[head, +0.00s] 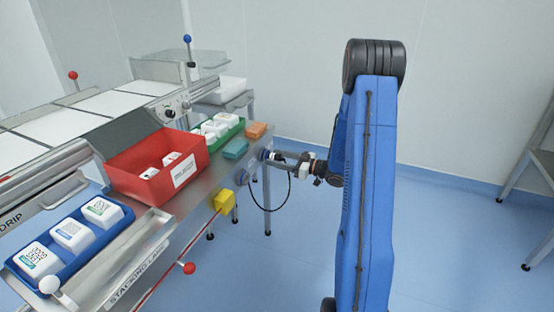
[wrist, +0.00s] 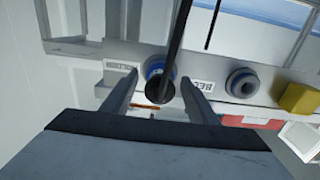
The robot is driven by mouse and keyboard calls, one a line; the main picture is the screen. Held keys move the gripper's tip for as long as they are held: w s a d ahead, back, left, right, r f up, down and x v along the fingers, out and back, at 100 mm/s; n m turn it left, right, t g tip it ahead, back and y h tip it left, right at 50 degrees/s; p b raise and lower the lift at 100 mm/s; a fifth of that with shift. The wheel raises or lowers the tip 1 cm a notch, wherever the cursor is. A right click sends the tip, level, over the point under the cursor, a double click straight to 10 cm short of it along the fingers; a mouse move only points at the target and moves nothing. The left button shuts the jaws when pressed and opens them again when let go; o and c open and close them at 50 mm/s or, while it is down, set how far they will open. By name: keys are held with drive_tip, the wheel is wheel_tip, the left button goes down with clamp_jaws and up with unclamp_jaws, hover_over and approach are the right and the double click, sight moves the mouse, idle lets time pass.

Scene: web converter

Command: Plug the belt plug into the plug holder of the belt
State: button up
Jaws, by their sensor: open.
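The black belt plug (wrist: 160,92) with its thick black cable shows between the fingers of my gripper (wrist: 160,94) in the wrist view. The fingers are spread on either side of it, with a visible gap. Right behind the plug is a blue-ringed holder (wrist: 153,70); the plug's end hides its middle, so I cannot tell how deep it sits. A second blue-ringed round holder (wrist: 242,83) to the right shows a dark, bare centre. A "BEL…" label (wrist: 201,87) lies between them. In the head view my gripper (head: 283,157) is at the table's end face, by the far holder (head: 265,155).
The black cable (head: 290,190) hangs in a loop below the table edge. A yellow block (head: 224,201) sticks out from the side. A red bin (head: 155,170), a green bin (head: 220,131) and a blue tray (head: 72,238) stand on top.

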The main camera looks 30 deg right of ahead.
drive_tip(key=v, duration=1.7)
drive_tip(key=shift+s+d+f, duration=0.1)
drive_tip(key=shift+s+d, duration=0.05)
drive_tip(key=w+a+r+m+h, duration=0.1)
drive_tip(key=w+a+r+h, duration=0.2)
drive_tip(key=w+r+h, duration=0.55)
drive_tip(key=s+a+r+m+g+h, duration=0.2)
drive_tip(key=s+a+r+m+h, duration=0.1)
drive_tip(key=s+r+m+h, duration=0.25)
drive_tip(key=s+a+g+y, duration=0.1)
drive_tip(key=s+a+g, duration=0.1)
drive_tip(key=s+a, duration=0.5)
drive_tip(key=s+a+g+y, duration=0.1)
drive_tip(key=s+a+g, duration=0.2)
drive_tip(key=s+a, duration=0.4)
drive_tip(key=s+a+m+g+y, duration=0.1)
drive_tip(key=s+a, duration=0.6)
drive_tip(key=s, duration=1)
drive_tip(key=shift+s+a+g, duration=0.15)
drive_tip(key=shift+s+g, duration=0.25)
drive_tip(key=shift+g, duration=0.3)
